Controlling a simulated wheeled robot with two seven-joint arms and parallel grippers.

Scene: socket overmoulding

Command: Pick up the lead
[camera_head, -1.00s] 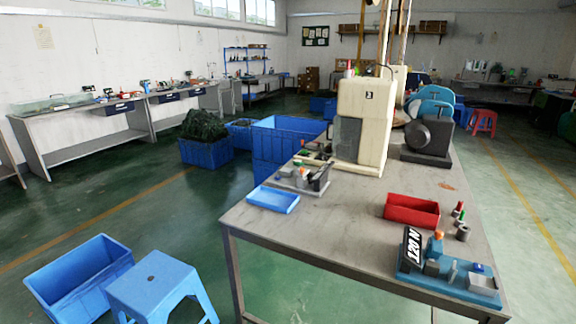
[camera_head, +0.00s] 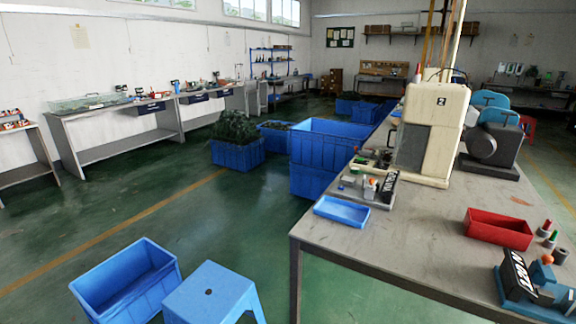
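Neither of my grippers is in view. I cannot pick out a single lead for certain. A dark green tangled heap (camera_head: 234,127) fills a blue crate (camera_head: 237,156) on the floor, left of the workbench; it is too far off to tell what it is made of. A shallow blue tray (camera_head: 341,213) lies at the left edge of the workbench (camera_head: 400,245), and a red bin (camera_head: 499,230) stands on its right part. I cannot make out anything in the tray.
A cream machine (camera_head: 433,130) stands on the bench. A blue fixture (camera_head: 527,306) sits near its front right. An open blue crate (camera_head: 125,284) and a blue stool (camera_head: 212,294) stand on the floor in front. The green floor left of the bench is mostly clear.

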